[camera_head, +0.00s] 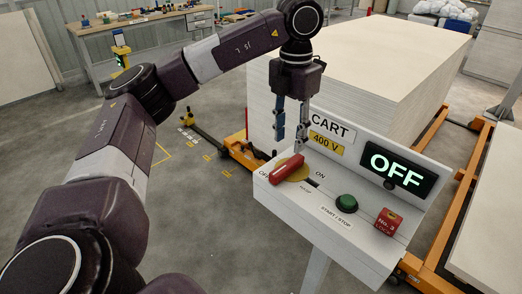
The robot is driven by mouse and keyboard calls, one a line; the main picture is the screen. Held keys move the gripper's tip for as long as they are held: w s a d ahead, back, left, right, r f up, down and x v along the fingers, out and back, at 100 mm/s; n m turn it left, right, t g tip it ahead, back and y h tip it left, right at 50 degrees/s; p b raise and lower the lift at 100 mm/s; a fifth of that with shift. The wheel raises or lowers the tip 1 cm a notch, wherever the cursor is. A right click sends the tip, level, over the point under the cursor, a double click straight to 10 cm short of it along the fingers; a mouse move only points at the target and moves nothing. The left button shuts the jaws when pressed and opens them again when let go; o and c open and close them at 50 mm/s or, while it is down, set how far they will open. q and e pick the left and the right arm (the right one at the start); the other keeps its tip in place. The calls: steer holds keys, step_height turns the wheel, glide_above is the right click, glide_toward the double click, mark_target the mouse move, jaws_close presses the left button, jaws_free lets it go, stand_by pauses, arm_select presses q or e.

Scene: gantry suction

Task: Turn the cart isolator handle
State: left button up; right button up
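The isolator handle (286,168) is a red bar on a yellow disc at the left of the white cart control box (362,244). It lies slanted, with OFF lettering at its lower left and ON at its right. A display (400,170) on the box reads OFF in green. My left gripper (290,146) hangs pointing down just above and behind the handle, its two fingers spread apart with nothing between them. I cannot tell whether a fingertip touches the handle. My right gripper is not in view.
A green start/stop button (347,203) and a red No. 3 lock block (388,221) sit right of the handle. A sign (329,134) reads CART 400 V. A large stack of pale boards (360,60) stands behind on orange framing. A workbench (150,35) is at the back left.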

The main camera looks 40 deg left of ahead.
mark_target(290, 162)
arm_select(q)
steer(key=shift+a+f, duration=0.1)
steer(key=shift+f, duration=0.1)
steer(key=shift+n, duration=0.3)
steer(key=f, duration=0.2)
steer(key=d+f+p, duration=0.1)
steer(key=f, duration=0.1)
steer(key=shift+w+d+f, duration=0.15)
steer(key=shift+d, duration=0.05)
steer(key=shift+a+f, duration=0.15)
steer(key=shift+f, duration=0.6)
steer(key=shift+a+f, duration=0.15)
steer(key=shift+f, duration=0.6)
steer(key=shift+d, duration=0.1)
steer(key=c, duration=0.9)
jaws_close()
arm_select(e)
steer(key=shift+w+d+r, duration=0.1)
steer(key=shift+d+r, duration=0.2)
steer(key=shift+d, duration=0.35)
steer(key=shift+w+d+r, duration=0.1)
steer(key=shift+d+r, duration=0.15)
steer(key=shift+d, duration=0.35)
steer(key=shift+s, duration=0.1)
